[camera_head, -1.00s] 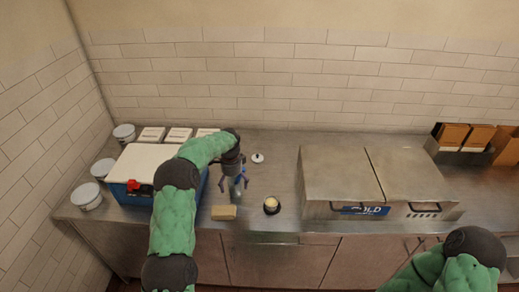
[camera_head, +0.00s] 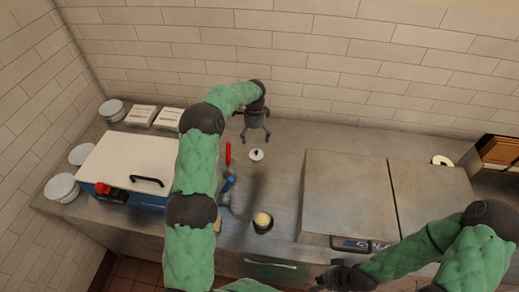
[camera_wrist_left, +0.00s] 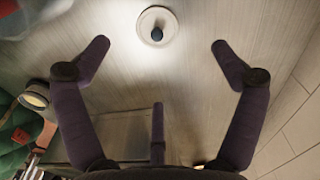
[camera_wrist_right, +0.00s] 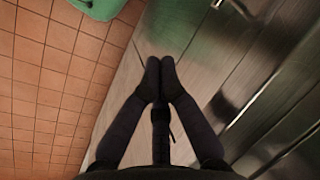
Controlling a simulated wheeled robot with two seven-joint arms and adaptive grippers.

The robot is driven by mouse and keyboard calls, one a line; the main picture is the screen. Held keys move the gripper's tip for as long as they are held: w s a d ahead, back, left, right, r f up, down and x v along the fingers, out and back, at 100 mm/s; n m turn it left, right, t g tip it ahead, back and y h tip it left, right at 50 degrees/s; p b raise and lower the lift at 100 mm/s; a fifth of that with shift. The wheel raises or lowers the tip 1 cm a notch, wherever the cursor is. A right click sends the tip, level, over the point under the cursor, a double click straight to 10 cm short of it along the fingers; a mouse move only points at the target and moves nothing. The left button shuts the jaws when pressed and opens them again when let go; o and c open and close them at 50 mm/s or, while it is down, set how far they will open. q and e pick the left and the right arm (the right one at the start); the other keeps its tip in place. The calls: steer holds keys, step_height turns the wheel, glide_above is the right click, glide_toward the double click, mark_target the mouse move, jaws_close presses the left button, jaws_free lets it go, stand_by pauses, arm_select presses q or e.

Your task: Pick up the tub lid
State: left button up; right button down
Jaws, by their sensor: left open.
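The tub lid, a small white disc with a dark knob (camera_head: 256,155), lies flat on the steel counter. It also shows at the top of the left wrist view (camera_wrist_left: 157,24). My left gripper (camera_head: 256,139) is open and empty above the counter, just behind the lid in the head view. In the left wrist view the lid sits beyond the spread fingertips (camera_wrist_left: 161,44), between their lines and apart from them. A dark tub with cream contents (camera_head: 263,222) stands uncovered nearer the counter's front. My right gripper (camera_wrist_right: 160,64) is shut and empty, low by the front edge.
A blue cooler with a white lid (camera_head: 135,165) stands left, with white tubs (camera_head: 62,188) beside it. A steel double-lidded box (camera_head: 345,195) stands right of the lid. A red-handled item (camera_head: 228,153) and a blue one (camera_head: 228,184) are left of the lid. The tiled wall is close behind.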

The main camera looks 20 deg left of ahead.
mark_target(256, 151)
arm_select(q)
step_height(256, 151, down, 5)
steer(key=shift+s+f, duration=0.1)
steer(key=f, duration=0.5)
steer(key=shift+s+d, duration=0.1)
steer(key=shift+d, duration=0.15)
steer(key=c, duration=0.8)
steer(key=shift+c, duration=0.2)
